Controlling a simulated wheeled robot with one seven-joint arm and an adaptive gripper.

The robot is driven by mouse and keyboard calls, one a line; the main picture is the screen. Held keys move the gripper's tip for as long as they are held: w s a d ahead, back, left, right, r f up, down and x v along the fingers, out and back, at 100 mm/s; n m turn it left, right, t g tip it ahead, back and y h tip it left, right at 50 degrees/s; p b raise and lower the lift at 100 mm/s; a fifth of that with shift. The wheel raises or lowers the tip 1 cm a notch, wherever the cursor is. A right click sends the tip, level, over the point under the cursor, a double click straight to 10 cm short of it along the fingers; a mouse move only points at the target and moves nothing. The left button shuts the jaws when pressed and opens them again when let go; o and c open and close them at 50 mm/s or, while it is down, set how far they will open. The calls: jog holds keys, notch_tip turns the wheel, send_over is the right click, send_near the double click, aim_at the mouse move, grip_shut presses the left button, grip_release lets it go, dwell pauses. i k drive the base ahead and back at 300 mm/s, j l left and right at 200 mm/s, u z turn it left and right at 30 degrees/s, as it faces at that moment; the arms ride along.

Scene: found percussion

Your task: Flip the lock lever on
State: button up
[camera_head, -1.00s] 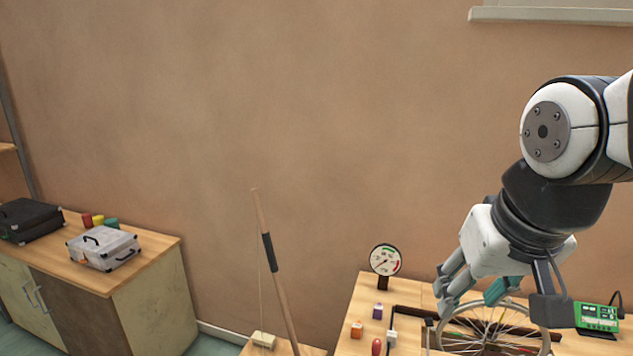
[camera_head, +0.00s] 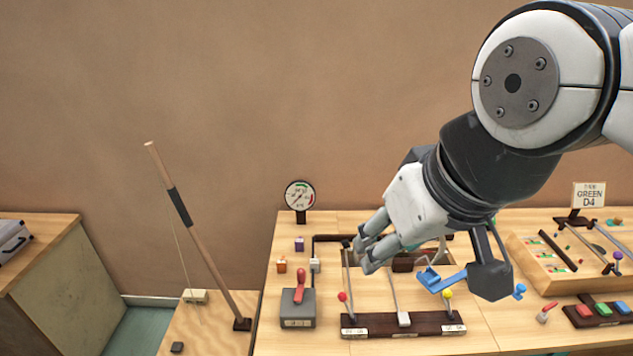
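A red-handled lever (camera_head: 300,283) stands on a grey box (camera_head: 298,310) at the front left of the table. The box carries a small label too small to read. Other levers stand on a dark labelled base (camera_head: 372,325): one has a red knob (camera_head: 342,297), one a yellow knob (camera_head: 447,293). I cannot tell which is the lock lever. My gripper (camera_head: 363,254) is above the table, over the back of the dark frame and right of the red-handled lever. Its fingers look apart and empty, touching no lever that I can see.
A wooden panel (camera_head: 560,262) is on the right. A leaning pole (camera_head: 202,240) stands left.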

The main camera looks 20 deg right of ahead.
aim_at(447, 294)
jog(key=z, duration=0.8)
jog(key=j+z, duration=0.3)
jog(key=i+l, duration=0.05)
jog(key=l, duration=0.05)
